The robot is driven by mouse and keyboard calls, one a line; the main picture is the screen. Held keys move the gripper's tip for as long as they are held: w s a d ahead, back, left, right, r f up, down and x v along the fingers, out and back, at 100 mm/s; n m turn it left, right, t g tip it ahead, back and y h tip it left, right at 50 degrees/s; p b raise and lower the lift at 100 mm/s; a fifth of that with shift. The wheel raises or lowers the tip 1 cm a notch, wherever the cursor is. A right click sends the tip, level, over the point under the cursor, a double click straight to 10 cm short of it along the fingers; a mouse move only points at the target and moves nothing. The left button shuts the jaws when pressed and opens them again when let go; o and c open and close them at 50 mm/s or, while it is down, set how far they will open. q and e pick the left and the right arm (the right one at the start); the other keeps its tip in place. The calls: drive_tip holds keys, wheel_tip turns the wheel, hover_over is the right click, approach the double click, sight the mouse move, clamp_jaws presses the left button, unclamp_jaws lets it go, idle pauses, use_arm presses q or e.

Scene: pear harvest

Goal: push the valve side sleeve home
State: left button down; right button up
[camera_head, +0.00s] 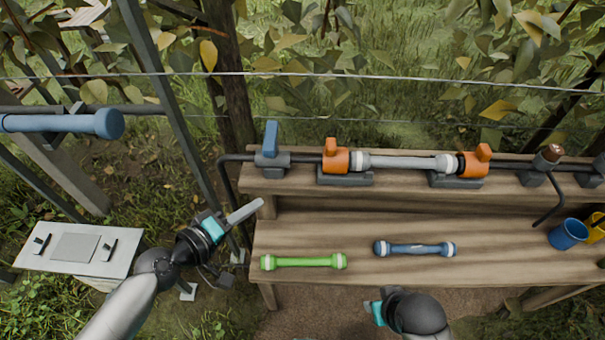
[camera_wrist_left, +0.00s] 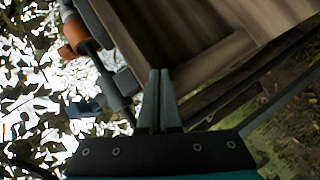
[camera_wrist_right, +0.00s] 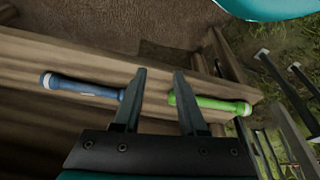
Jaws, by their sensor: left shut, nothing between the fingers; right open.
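A grey pipe (camera_head: 405,163) lies along the bench's raised back shelf between two orange fittings. The blue-handled valve (camera_head: 271,145) stands left of them. The valve side sleeve (camera_head: 360,161), a pale collar at the pipe's left end, sits against the left orange fitting (camera_head: 336,159); I cannot tell how deeply. The far collar (camera_head: 446,164) has a dark ring between it and the right orange fitting (camera_head: 474,163). My left gripper (camera_head: 261,204) is shut and empty, left of the bench and below the valve; its fingers show in the left wrist view (camera_wrist_left: 158,75). My right gripper (camera_wrist_right: 160,75) is open and empty near the bench front.
A green tube (camera_head: 303,262) and a blue tube (camera_head: 415,249) lie on the lower plank. A blue mug (camera_head: 567,234) and yellow mug (camera_head: 597,227) stand at right. A wire (camera_head: 400,81) crosses behind the shelf. A metal post (camera_head: 165,95) rises beside my left arm.

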use_arm(q)
drive_tip(key=d+r+n+t+h+b, duration=0.15)
drive_tip(key=d+r+h+b, duration=0.35)
drive_tip(key=r, duration=0.6)
drive_tip(key=p, duration=0.3)
approach(326, 141)
drive_tip(key=shift+n, duration=0.25)
drive_tip(key=x, duration=0.4)
drive_tip(key=shift+w+d+f, duration=0.1)
drive_tip(key=shift+w+d, duration=0.05)
drive_tip(key=shift+w, duration=0.15)
drive_tip(key=shift+w+d+f, duration=0.1)
drive_tip(key=shift+w+d, duration=0.4)
use_arm(e)
wheel_tip(326, 141, down, 2)
drive_tip(key=shift+s+d, duration=0.1)
drive_tip(key=shift+s, duration=0.05)
